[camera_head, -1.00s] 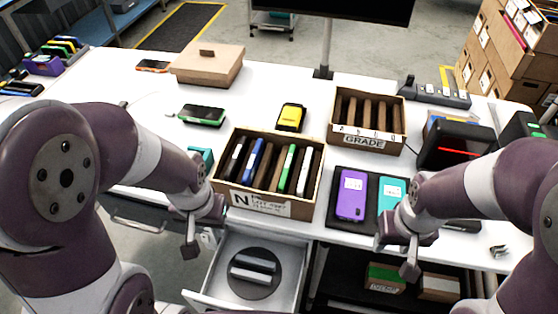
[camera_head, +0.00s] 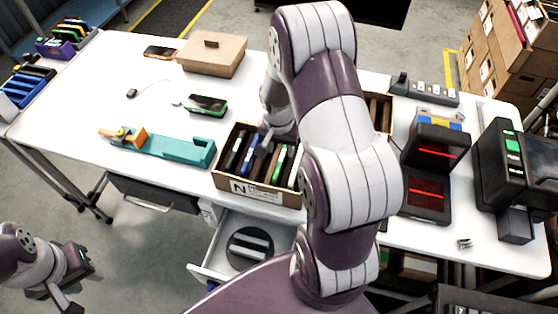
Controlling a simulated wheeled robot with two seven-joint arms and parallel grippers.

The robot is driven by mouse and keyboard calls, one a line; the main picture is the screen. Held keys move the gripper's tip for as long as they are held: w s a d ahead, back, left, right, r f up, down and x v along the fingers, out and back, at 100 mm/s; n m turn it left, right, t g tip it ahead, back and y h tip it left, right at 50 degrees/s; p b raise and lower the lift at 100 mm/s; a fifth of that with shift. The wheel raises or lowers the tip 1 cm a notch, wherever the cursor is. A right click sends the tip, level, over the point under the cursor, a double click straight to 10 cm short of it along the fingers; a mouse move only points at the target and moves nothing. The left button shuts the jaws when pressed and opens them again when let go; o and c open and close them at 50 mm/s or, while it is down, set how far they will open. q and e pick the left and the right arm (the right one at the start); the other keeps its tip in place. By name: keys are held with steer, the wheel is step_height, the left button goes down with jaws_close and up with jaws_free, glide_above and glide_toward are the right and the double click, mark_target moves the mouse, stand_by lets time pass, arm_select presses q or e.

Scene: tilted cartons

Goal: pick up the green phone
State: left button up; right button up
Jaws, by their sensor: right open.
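A carton (camera_head: 227,183) marked N stands tilted at the table's front edge with several phones upright in its slots. A green phone (camera_head: 280,165) stands in it, right of a blue phone (camera_head: 249,152). Another phone (camera_head: 207,104), dark with a green edge, lies flat on the table behind the carton. My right gripper (camera_head: 264,143) is open, pointing down at the carton between the blue and green phones. I cannot tell whether it touches either. My arm hides the carton's right part. My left gripper (camera_head: 66,284) is low at the left, off the table; its fingers are unclear.
A teal tool (camera_head: 175,148) with an orange end lies left of the carton. A lidded brown box (camera_head: 212,55) stands behind. An open drawer (camera_head: 212,262) is below the carton. Black devices (camera_head: 436,148) stand at the right. The table's left middle is clear.

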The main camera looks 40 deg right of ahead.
mark_target(281, 158)
steer(key=f, duration=0.2)
steer(key=f+p, duration=0.1)
steer(key=f, duration=0.2)
steer(key=shift+w+d, duration=0.2)
steer(key=shift+w+d+f, duration=0.1)
steer(key=shift+f, duration=0.3)
jaws_close()
